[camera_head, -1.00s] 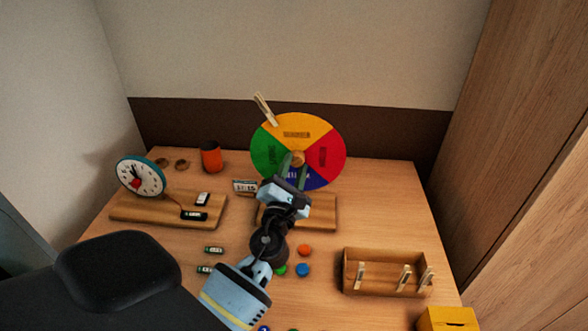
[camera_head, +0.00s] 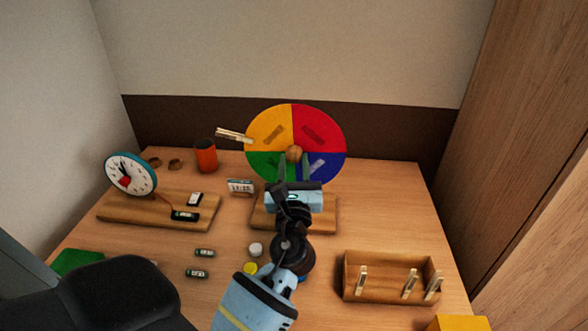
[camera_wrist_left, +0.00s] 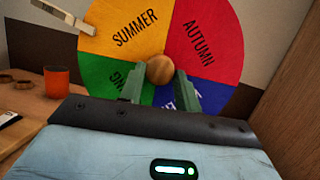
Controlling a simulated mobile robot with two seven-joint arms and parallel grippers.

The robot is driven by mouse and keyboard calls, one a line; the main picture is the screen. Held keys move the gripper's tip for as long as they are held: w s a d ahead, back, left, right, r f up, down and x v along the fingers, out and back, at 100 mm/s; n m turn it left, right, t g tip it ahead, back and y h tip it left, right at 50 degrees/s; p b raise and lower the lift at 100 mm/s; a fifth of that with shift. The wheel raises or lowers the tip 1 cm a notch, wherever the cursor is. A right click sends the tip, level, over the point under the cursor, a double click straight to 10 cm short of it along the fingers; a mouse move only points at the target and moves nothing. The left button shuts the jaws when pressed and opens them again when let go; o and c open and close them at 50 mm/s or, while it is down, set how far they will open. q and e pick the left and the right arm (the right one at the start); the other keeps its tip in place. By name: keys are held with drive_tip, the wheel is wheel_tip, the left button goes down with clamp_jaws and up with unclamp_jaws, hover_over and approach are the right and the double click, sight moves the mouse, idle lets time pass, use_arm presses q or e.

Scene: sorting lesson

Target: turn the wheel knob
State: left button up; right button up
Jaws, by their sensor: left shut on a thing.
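The season wheel (camera_head: 318,128) stands upright at the back of the table on a wooden base (camera_head: 326,220). Yellow is at upper left, red at upper right, green at lower left, blue at lower right. A clothespin (camera_head: 234,135) is on the yellow edge, pointing left. The round wooden knob (camera_head: 294,154) is at the wheel's centre. My left gripper (camera_head: 293,166) is shut on the knob. The left wrist view shows the knob (camera_wrist_left: 160,69) between the fingertips (camera_wrist_left: 160,78); the fingers hide parts of the green and blue sectors. My right gripper is not in view.
A toy clock (camera_head: 131,174) on a board and an orange cup (camera_head: 206,156) stand at left. Batteries (camera_head: 197,273) and round counters lie near my left arm. A wooden box (camera_head: 390,292) with clothespins is at right. The table is clear right of the wheel base.

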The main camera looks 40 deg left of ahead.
use_arm(q)
drive_tip(key=n+g, duration=0.1)
drive_tip(key=n, duration=0.2)
drive_tip(key=n+g+y, duration=0.1)
drive_tip(key=n, duration=0.2)
drive_tip(key=shift+w+d+r, duration=0.1)
drive_tip(key=shift+d, duration=0.05)
drive_tip(key=shift+r+n+g, duration=0.15)
drive_tip(key=shift+n+g, duration=0.45)
drive_tip(key=shift+n, duration=1.3)
drive_tip(key=shift+n+y, duration=0.3)
drive_tip(key=o, duration=1)
drive_tip(key=shift+c, duration=0.2)
drive_tip(key=shift+d, duration=0.1)
